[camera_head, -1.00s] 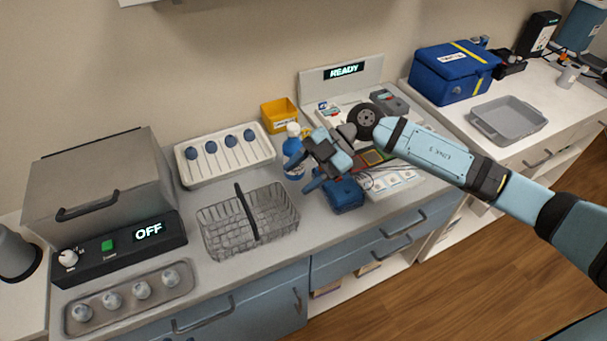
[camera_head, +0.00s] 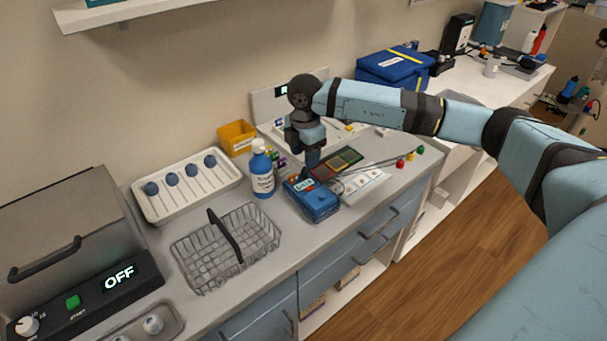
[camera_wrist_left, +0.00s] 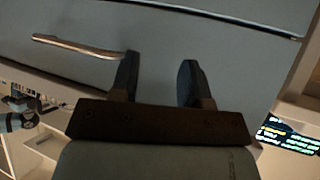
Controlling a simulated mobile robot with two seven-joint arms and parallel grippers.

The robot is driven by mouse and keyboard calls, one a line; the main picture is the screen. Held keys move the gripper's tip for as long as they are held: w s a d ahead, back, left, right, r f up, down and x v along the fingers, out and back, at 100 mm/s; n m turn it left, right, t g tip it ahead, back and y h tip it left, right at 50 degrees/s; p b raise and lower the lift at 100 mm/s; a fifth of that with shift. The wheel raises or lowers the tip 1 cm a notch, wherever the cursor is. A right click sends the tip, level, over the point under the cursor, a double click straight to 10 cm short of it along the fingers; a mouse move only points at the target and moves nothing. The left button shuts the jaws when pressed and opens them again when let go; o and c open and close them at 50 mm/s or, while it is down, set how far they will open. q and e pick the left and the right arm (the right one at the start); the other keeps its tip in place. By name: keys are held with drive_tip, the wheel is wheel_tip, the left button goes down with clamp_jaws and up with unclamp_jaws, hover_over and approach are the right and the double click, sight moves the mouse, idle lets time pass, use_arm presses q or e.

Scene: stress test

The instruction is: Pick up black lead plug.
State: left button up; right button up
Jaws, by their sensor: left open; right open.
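A blue meter-like device (camera_head: 318,204) with a small lit screen lies on the grey counter, right of the blue bottle. Dark leads (camera_head: 372,169) run to the right from near it, ending by small red, yellow and green plugs (camera_head: 411,156). I cannot make out a black lead plug; it may be hidden by my right gripper or too small to tell. My right gripper (camera_head: 312,168) points down just behind the device, its fingers mostly hidden by its own wrist. My left gripper (camera_wrist_left: 158,78) is open and empty in the left wrist view, before a cabinet front.
A wire basket (camera_head: 181,256) with a dark handle, a blue bottle (camera_head: 262,172) and a yellow bin (camera_head: 237,136) stand left of the device. A white tray (camera_head: 153,207) is behind the basket. A white card (camera_head: 365,184) lies right of the device. A handle (camera_wrist_left: 78,46) crosses the cabinet front.

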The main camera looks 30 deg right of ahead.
sight(304, 169)
drive_tip(key=shift+w+f, duration=0.15)
drive_tip(key=shift+f, duration=2.85)
clamp_jaws()
